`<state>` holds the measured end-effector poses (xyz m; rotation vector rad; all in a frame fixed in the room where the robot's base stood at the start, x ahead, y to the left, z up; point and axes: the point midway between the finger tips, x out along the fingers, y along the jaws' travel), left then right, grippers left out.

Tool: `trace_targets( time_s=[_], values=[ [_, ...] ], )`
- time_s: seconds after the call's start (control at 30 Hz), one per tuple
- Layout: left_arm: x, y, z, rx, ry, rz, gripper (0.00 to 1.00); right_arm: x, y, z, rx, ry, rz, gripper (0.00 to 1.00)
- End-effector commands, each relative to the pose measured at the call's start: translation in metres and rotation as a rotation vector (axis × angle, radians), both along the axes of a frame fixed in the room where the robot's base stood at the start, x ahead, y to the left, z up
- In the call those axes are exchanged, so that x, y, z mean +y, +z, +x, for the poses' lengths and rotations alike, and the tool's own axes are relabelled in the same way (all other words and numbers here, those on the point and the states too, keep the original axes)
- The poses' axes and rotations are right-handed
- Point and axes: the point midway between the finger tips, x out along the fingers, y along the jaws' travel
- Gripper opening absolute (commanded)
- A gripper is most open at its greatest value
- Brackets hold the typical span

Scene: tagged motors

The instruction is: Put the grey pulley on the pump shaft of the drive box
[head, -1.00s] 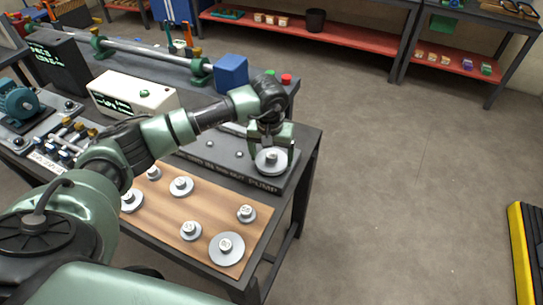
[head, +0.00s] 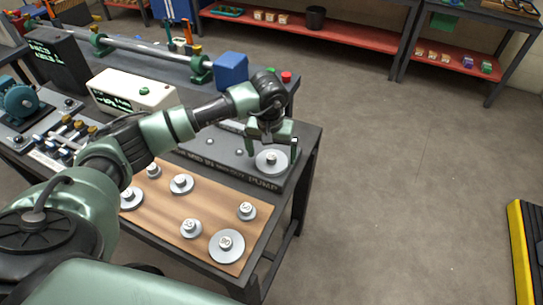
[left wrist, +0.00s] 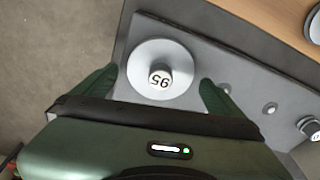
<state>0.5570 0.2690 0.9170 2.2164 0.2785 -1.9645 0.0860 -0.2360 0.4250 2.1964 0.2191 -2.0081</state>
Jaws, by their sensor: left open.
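The grey pulley (head: 271,161) is a pale disc with a raised, numbered hub. It lies flat at the PUMP-labelled end of the dark grey drive box (head: 222,162), where the pump shaft itself is hidden under it. My left gripper (head: 272,150) is open, with its fingers on either side of the pulley and a little above it. In the left wrist view the pulley (left wrist: 140,66) lies between the two spread fingers (left wrist: 160,78), with gaps showing beside its rim. My right gripper is not in view.
Several other numbered pulleys, such as a large one (head: 226,247), lie on the wooden board (head: 165,217) in front of the drive box. A white box (head: 128,92) and a blue block (head: 230,71) stand behind.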

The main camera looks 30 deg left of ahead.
Motion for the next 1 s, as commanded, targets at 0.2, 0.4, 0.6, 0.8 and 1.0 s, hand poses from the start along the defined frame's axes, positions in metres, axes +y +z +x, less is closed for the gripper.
trace_targets(
  time_s=[0.2,0.4,0.6,0.8,1.0],
  values=[
    [-0.001,0.046,-0.004,-0.008,0.000,0.001,1.00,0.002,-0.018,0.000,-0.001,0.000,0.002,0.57],
    [-0.002,0.084,-0.009,-0.004,0.000,0.001,1.00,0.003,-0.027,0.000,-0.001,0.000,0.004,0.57],
    [-0.003,0.102,-0.012,-0.001,0.000,0.000,1.00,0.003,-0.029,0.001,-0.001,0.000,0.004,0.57],
    [-0.003,0.104,-0.013,0.000,0.001,0.001,1.00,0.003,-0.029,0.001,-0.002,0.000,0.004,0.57],
    [-0.003,0.104,-0.013,0.000,0.001,0.001,1.00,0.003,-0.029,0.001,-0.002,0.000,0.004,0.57]
  ],
)
